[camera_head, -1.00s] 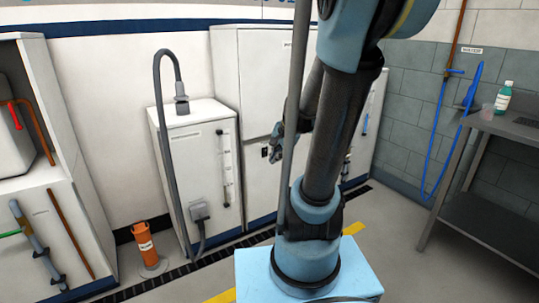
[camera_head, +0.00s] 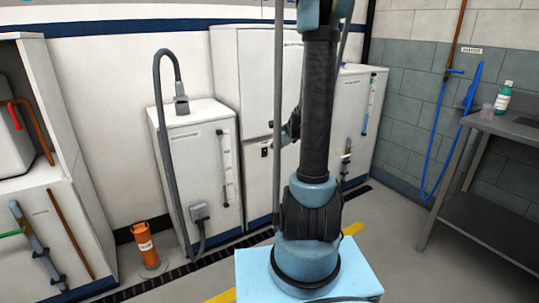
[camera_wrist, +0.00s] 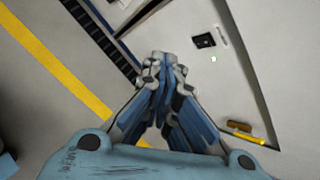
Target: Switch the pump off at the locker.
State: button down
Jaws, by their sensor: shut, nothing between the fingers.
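The tall white locker (camera_head: 240,85) stands against the back wall, partly hidden behind my arm. A small black switch plate (camera_head: 264,152) sits on its front, left of my arm. In the wrist view a black switch (camera_wrist: 204,41) with a pale mark shows on a white panel, with a small green light (camera_wrist: 213,59) beside it. My gripper (camera_wrist: 163,58) is shut and empty, its fingertips to the left of the switch and apart from it in the picture. In the head view my gripper (camera_head: 288,132) is mostly hidden behind my arm.
A white cabinet (camera_head: 200,165) with a grey hose stands left of the locker, an orange cylinder (camera_head: 144,240) on the floor before it. Another white cabinet (camera_head: 352,120) stands right. A metal table (camera_head: 490,190) is at far right. A yellow bar (camera_wrist: 247,133) shows in the wrist view.

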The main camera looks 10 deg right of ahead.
jog(key=w+d+f+m+t, duration=0.2)
jog(key=w+d+f+m, duration=0.2)
jog(key=w+f+m, duration=0.3)
jog(key=shift+w+d+m, duration=0.4)
jog(key=shift+w+m, duration=0.4)
jog(key=shift+w, duration=0.3)
send_near(266, 154)
notch_tip(266, 154, down, 3)
jog(key=w+a, duration=0.1)
jog(key=w, duration=0.1)
jog(key=shift+w+a+r, duration=0.1)
jog(key=shift+w+a, duration=0.15)
jog(key=shift+w, duration=0.25)
